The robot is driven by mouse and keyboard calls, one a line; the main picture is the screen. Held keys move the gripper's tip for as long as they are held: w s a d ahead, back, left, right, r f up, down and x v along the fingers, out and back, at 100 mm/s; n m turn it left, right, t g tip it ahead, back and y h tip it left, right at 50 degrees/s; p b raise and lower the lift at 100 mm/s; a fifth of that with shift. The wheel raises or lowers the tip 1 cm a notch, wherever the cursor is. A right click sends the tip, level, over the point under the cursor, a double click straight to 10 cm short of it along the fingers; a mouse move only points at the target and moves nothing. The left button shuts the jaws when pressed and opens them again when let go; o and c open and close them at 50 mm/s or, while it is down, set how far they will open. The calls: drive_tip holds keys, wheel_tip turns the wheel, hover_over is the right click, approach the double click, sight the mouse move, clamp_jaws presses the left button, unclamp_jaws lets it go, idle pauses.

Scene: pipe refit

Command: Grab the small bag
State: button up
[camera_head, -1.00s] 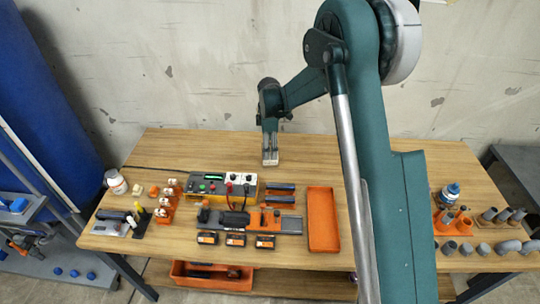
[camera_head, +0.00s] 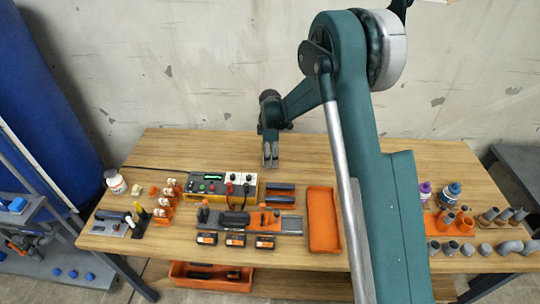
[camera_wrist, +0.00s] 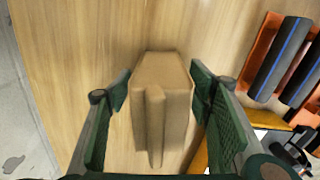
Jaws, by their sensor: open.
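The small bag (camera_wrist: 160,90) is a tan-brown packet with a folded ridge on the side facing the wrist camera. In the wrist view it stands on the wooden table between the two green textured fingers of my gripper (camera_wrist: 162,108). The fingers are apart, one on each side of the bag, with a gap showing at least towards their tips. In the head view my gripper (camera_head: 270,155) points down at the back of the table, behind the yellow control box. I cannot make out the bag clearly there.
The yellow control box (camera_head: 208,192) stands just in front of my gripper. An orange tray (camera_head: 322,220) lies to the right, and dark cylinders in an orange holder (camera_head: 281,192) are nearer. Bare table (camera_head: 190,150) lies to the left of my gripper. The wall is behind.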

drive_tip(key=shift+c, duration=0.2)
drive_tip(key=c, duration=1.4)
drive_tip(key=shift+r, duration=0.1)
drive_tip(key=shift+c, duration=0.2)
drive_tip(key=shift+r+p, duration=0.6)
drive_tip(key=shift+r, duration=4.35)
